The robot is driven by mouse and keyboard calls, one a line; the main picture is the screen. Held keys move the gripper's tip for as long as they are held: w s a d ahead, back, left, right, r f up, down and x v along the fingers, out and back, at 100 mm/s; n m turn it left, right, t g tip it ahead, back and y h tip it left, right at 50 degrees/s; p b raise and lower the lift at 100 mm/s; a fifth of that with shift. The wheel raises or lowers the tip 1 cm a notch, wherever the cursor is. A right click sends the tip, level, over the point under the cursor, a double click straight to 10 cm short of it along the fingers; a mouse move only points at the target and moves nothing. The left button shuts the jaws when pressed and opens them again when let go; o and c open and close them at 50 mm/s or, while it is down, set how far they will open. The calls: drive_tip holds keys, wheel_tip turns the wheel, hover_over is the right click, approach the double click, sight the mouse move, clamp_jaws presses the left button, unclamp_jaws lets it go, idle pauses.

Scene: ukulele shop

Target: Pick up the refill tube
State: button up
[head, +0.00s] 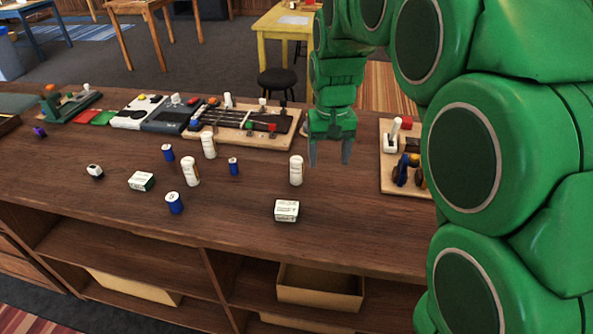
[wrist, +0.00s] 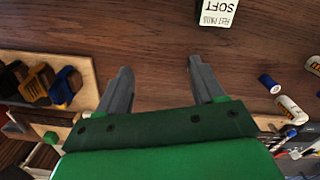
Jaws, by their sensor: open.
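Several upright white tubes with printed labels stand on the brown table; I cannot tell which one is the refill tube. In the head view one white tube (head: 296,170) stands alone just left of my gripper (head: 330,156). Two more, a front one (head: 190,171) and a back one (head: 209,145), stand further left. My gripper is open and empty, fingers pointing down above the table. In the wrist view nothing is between the fingers (wrist: 160,78); white tubes show at the right edge, one nearer (wrist: 290,108) and one partly cut off (wrist: 314,66).
Small blue cylinders (head: 174,202) stand among the tubes. A felt pads box (head: 287,210) lies near the front edge, also in the wrist view (wrist: 218,12). Another small box (head: 141,181) lies left. A clamp board (head: 392,184) is right; a ukulele board (head: 243,140) is behind.

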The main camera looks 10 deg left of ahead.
sight(297, 160)
drive_tip(key=shift+n, duration=0.4)
drive_tip(key=w+a+f, duration=0.1)
drive_tip(key=a, duration=0.1)
drive_tip(key=w+a+f, duration=0.1)
drive_tip(key=w+a, duration=0.1)
drive_tip(key=a, duration=0.1)
drive_tip(key=w+a+f, duration=0.1)
drive_tip(key=w+a, duration=0.1)
drive_tip(key=a, duration=0.1)
drive_tip(key=shift+w+a, duration=0.2)
drive_tip(key=shift+a, duration=0.05)
drive_tip(key=shift+a+f, duration=0.1)
drive_tip(key=shift+f, duration=0.25)
drive_tip(key=shift+w+f, duration=0.1)
drive_tip(key=shift+f, duration=3.4)
drive_tip(key=c, duration=1.1)
drive_tip(key=shift+r, duration=0.1)
